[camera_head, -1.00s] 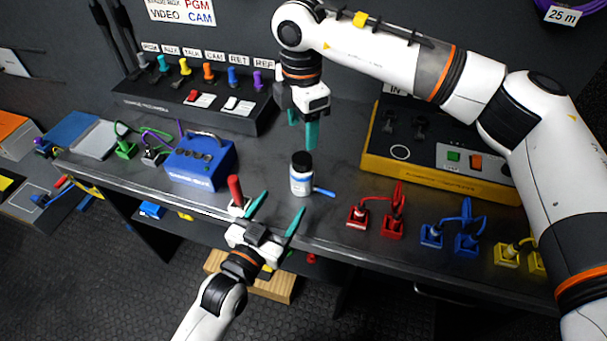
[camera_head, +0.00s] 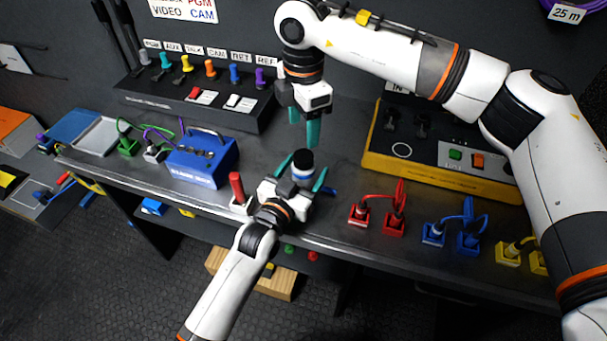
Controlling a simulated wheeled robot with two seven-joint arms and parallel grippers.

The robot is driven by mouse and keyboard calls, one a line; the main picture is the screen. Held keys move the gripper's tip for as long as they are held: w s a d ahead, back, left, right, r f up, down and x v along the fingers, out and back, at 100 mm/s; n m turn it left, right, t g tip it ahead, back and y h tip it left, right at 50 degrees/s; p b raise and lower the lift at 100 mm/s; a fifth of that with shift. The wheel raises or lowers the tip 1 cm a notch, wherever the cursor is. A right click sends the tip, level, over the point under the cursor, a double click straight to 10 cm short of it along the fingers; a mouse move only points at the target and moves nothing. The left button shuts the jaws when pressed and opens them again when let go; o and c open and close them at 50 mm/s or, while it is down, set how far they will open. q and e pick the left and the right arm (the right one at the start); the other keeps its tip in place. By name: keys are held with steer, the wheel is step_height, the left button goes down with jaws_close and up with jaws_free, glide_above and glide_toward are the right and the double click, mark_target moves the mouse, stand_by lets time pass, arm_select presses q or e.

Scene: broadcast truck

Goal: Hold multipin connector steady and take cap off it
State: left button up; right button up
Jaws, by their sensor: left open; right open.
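The multipin connector (camera_head: 301,175) stands upright on the bench, a white and blue cylinder with a black cap (camera_head: 302,158) on top. My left gripper (camera_head: 302,171) is open, with one teal finger on each side of the connector. Its palm hides the connector's lower front, and I cannot tell whether the fingers touch it. My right gripper (camera_head: 304,126) is open and empty, pointing down above and slightly behind the cap, apart from it.
A red-handled item (camera_head: 237,188) stands left of my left gripper. A blue box (camera_head: 203,163) is further left. A yellow-edged panel (camera_head: 440,172) and red (camera_head: 393,223), blue (camera_head: 468,242) and yellow (camera_head: 508,254) plugs are on the right. A blue object lies just right of the connector.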

mark_target(304, 156)
arm_select(q)
jaws_close()
arm_select(e)
steer(key=n, duration=0.4)
steer(key=shift+f, duration=4)
